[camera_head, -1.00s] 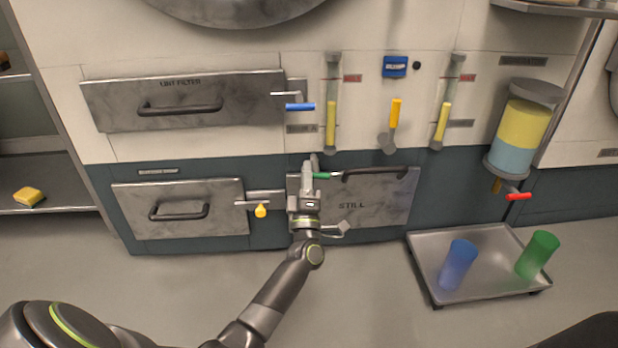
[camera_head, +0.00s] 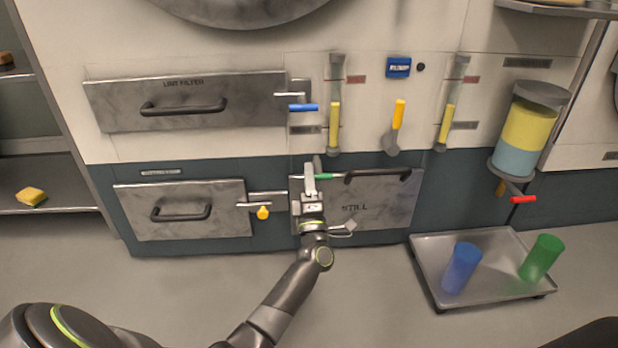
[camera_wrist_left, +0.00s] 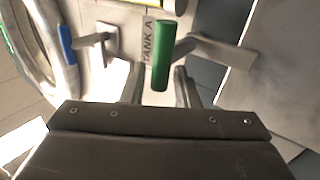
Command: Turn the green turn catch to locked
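The green turn catch (camera_head: 323,177) is at the upper left of the grey STILL door (camera_head: 375,208); its green handle points right in the head view. The handle fills the upper middle of the left wrist view (camera_wrist_left: 161,58). My left gripper (camera_head: 310,178) is at the catch and hides part of it. In the left wrist view its two fingers (camera_wrist_left: 159,86) are apart, one on each side of the handle's lower end. I cannot tell whether they touch it. My right gripper is not in view.
A yellow catch (camera_head: 263,212) and a blue catch (camera_head: 303,107) are close on the left. The STILL door's dark handle (camera_head: 376,174) is just right of the gripper. A tray (camera_head: 425,262) with blue and green cups stands at right.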

